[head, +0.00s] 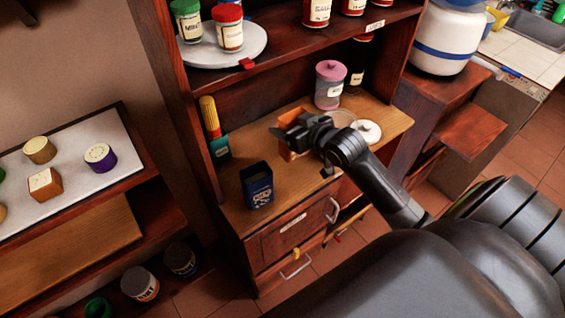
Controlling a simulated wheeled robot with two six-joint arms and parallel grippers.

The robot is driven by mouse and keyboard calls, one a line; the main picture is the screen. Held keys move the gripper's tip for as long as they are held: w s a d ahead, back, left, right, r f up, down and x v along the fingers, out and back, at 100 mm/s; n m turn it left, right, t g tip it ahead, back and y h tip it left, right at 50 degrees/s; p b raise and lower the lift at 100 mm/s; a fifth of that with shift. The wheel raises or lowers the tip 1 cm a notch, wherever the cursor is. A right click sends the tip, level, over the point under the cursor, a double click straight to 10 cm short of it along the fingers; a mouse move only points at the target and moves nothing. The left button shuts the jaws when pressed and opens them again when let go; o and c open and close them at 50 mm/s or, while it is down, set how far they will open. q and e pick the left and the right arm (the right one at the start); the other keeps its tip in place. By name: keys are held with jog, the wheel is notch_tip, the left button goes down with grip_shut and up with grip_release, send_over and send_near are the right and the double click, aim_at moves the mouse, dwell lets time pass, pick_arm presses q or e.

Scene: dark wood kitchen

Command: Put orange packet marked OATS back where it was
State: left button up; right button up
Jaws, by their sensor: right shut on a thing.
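My right gripper (288,133) is above the wooden cabinet top (231,208). It is shut on an orange packet (287,154), which is mostly hidden under the gripper. Only a small orange part shows, and no marking on it can be read. I cannot tell whether the packet touches the cabinet top. My left gripper is not in view.
A dark blue box (257,187) stands near the cabinet's front left. A yellow-topped container (213,130), a pink-lidded jar (330,84) and a white ring-shaped item (367,131) stand around the gripper. The upper shelf (293,56) overhangs the back.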

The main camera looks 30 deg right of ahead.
jog(key=shift+w+f, duration=0.2)
jog(key=shift+f, duration=0.35)
jog(key=shift+w+f, duration=0.15)
jog(key=shift+f, duration=0.35)
jog(key=f, duration=0.4)
jog(key=shift+s+f, duration=0.1)
jog(key=shift+s, duration=0.3)
notch_tip(320, 180, down, 2)
jog(key=shift+w+f, duration=0.1)
jog(key=shift+f, duration=0.7)
jog(key=o, duration=1.1)
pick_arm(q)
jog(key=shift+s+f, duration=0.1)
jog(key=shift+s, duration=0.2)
